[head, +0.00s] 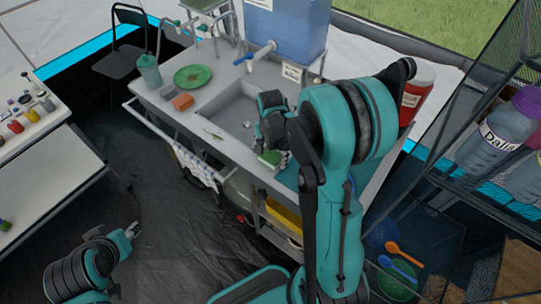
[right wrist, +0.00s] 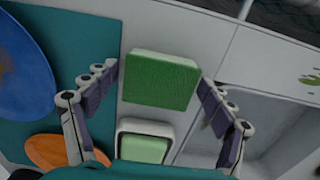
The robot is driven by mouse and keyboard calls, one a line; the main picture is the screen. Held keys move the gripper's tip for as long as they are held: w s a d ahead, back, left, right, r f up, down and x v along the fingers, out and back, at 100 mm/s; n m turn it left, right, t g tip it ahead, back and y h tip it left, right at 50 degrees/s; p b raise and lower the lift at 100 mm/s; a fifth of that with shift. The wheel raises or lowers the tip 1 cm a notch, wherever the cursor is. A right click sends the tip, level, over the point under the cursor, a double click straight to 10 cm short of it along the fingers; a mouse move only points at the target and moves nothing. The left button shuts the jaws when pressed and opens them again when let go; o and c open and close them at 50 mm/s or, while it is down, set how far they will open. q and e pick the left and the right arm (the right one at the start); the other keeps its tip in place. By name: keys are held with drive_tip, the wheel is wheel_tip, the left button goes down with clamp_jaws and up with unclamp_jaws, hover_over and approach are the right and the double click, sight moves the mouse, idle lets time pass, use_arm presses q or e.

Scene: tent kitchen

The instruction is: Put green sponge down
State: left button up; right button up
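The green sponge (right wrist: 162,80) is a flat block on the pale counter in the right wrist view. It lies between the two fingertips of my right gripper (right wrist: 160,74). The fingers stand spread on either side of it, with a thin gap on the left and the right tip very close to its edge. In the head view the green sponge (head: 270,157) shows at the counter's front, below my right gripper (head: 278,148), partly hidden by it. My left gripper (head: 132,230) is low over the dark floor, too small to read.
A white dish with a light green inside (right wrist: 145,148) is close beside the sponge. The sink (head: 228,108) adjoins. A blue plate (right wrist: 35,65) and an orange item (right wrist: 60,150) lie on a teal mat (right wrist: 92,30). A red-labelled container (head: 416,90) stands behind my right arm.

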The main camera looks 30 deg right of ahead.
sight(271, 155)
drive_tip(key=shift+r, duration=0.3)
wheel_tip(271, 155, up, 11)
drive_tip(key=p, duration=0.4)
drive_tip(key=s+a+r+n+t, duration=0.7)
drive_tip(key=s+a+n, duration=0.3)
drive_tip(key=n, duration=0.3)
drive_tip(key=shift+s+a+r, duration=0.3)
drive_tip(key=shift+s+r, duration=0.05)
drive_tip(key=shift+s, duration=0.2)
